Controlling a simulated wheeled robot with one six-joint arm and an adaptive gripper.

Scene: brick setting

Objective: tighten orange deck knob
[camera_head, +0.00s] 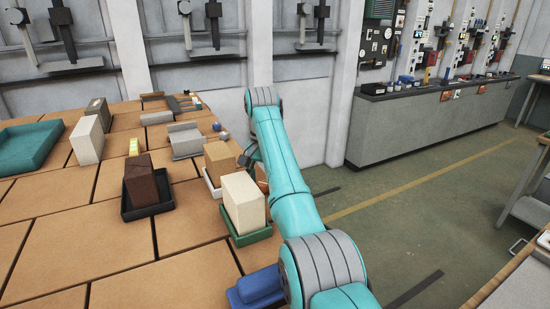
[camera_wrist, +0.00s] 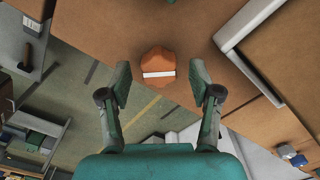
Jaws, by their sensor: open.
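The orange deck knob (camera_wrist: 158,75) shows in the wrist view as a rounded, lobed shape with a white bar across its middle. It sits at the edge of the brown deck (camera_wrist: 120,22). My gripper (camera_wrist: 160,84) is open, with one finger to the left and one to the right of the knob in the picture. I cannot tell the gap in depth between the fingers and the knob.
On the deck, a cream block stands in a green tray (camera_head: 245,237), and a dark brown block (camera_head: 140,180) stands in a black tray. A tan block (camera_head: 218,157) is close to my gripper. A blue item (camera_head: 257,286) lies near my arm. Open floor (camera_head: 400,220) is to the right.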

